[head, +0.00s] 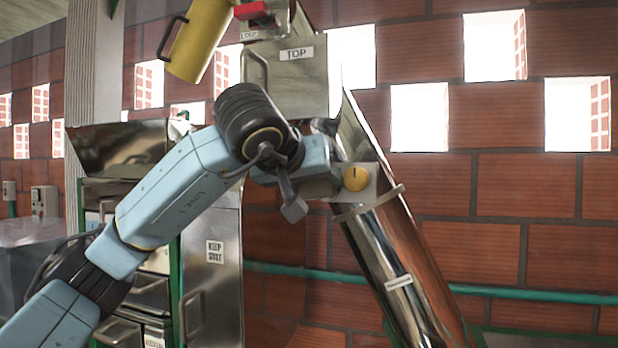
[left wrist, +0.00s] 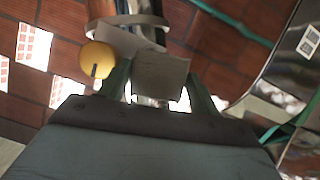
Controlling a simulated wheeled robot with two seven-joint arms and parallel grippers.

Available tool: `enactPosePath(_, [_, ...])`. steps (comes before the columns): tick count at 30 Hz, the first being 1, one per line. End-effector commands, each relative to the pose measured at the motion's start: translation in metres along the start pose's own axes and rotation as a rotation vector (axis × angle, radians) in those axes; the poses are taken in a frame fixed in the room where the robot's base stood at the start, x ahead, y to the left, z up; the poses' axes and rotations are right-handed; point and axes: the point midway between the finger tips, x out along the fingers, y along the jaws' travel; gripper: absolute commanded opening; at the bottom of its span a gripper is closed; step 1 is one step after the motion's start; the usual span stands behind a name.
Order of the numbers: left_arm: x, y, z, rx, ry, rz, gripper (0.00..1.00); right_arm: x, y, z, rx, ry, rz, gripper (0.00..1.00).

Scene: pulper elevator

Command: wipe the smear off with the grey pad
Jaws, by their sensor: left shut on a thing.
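My left gripper (head: 318,183) is at the shiny metal tube (head: 385,255), just left of a round yellow knob (head: 355,177). In the left wrist view its two dark green fingers are closed on the grey pad (left wrist: 160,72), a flat square piece. The pad is in front of the tube and close to the yellow knob; I cannot tell whether it touches the metal. In the head view my wrist largely hides the pad. I cannot make out the smear in either view. My right gripper is not in view.
A metal box labelled TOP (head: 290,85) is above my wrist. A yellow cylinder (head: 198,40) with a black handle hangs upper left. A collar (head: 366,203) rings the tube below the knob. A green pipe (head: 530,291) runs along the brick wall. Metal cabinets stand left.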

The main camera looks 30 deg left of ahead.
Motion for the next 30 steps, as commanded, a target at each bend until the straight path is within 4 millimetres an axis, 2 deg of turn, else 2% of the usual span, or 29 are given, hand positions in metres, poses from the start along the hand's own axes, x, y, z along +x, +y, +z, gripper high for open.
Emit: enactPosePath(30, [0.0076,-0.0004,-0.0039,-0.002,-0.001,-0.001,0.44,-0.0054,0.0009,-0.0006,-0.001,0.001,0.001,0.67])
